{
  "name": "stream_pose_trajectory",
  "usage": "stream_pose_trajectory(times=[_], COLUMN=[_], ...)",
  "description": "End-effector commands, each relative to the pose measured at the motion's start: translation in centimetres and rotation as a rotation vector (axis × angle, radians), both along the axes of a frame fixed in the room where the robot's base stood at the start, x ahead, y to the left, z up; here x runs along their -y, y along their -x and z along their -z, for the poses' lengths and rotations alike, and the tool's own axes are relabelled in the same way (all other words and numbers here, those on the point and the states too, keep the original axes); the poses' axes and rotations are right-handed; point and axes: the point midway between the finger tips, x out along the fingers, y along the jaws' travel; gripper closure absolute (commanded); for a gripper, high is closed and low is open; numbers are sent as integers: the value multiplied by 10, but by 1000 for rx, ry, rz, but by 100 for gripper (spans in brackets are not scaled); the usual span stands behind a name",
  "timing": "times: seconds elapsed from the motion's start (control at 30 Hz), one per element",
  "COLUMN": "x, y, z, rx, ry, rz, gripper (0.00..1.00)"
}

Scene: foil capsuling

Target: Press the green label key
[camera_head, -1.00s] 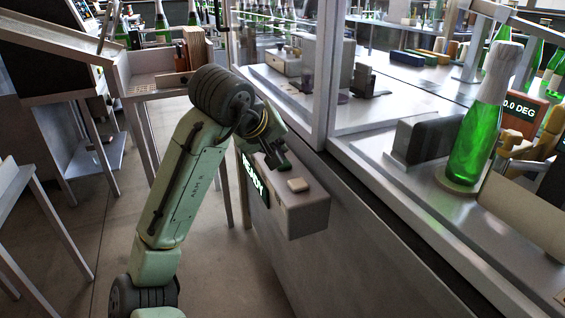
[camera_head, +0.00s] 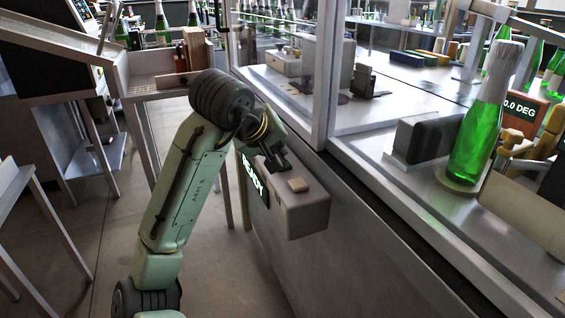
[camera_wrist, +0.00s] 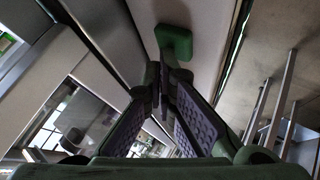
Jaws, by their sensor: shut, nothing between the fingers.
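The control box (camera_head: 308,215) sticks out from the front of the machine, with a lit READY display (camera_head: 252,175) on its side. The green key (camera_wrist: 173,42) shows in the wrist view as a green square pad just beyond my fingertips. In the head view the green key (camera_head: 286,164) is partly hidden by my gripper (camera_head: 273,163). A pale key (camera_head: 298,185) lies beside it on the box top, uncovered. My gripper (camera_wrist: 165,72) is shut and empty, its fingertips very near the green key. I cannot tell whether they touch it.
A green bottle with a pale foil top (camera_head: 477,130) stands on the machine deck beside a dark block (camera_head: 423,138). A glass guard frame (camera_head: 326,80) rises behind the box. Floor is open left of my arm.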

Motion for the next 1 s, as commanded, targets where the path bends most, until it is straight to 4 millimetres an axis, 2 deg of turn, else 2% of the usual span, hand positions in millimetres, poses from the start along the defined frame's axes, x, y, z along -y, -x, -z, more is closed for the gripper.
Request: stream_pose_trajectory(times=[0.57,1.0], x=[0,1], y=[0,0], z=[3,-16], rx=[-2,-1], ry=[-1,0], rz=[1,2], gripper=[100,100])
